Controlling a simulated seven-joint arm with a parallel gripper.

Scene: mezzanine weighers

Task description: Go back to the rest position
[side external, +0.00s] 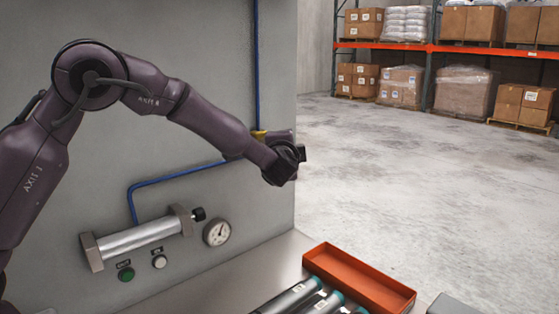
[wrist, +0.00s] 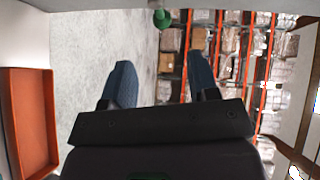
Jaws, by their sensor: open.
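My gripper (side external: 292,165) is held up in the air above the bench, in front of the grey panel's right edge. Its fingers are hard to make out in the side view. In the wrist view my gripper (wrist: 161,62) is open, with two blue ribbed fingers set well apart. Nothing is between them; the floor and the distant shelves show through the gap.
An orange tray (side external: 315,251) stands on the bench, empty; it also shows in the wrist view (wrist: 12,72). Several grey labelled cylinders (side external: 292,297) lie beside it. The panel carries a gauge (side external: 217,233), a metal cylinder (side external: 138,237) and blue piping (side external: 177,178). Loaded shelving (side external: 446,50) stands far behind.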

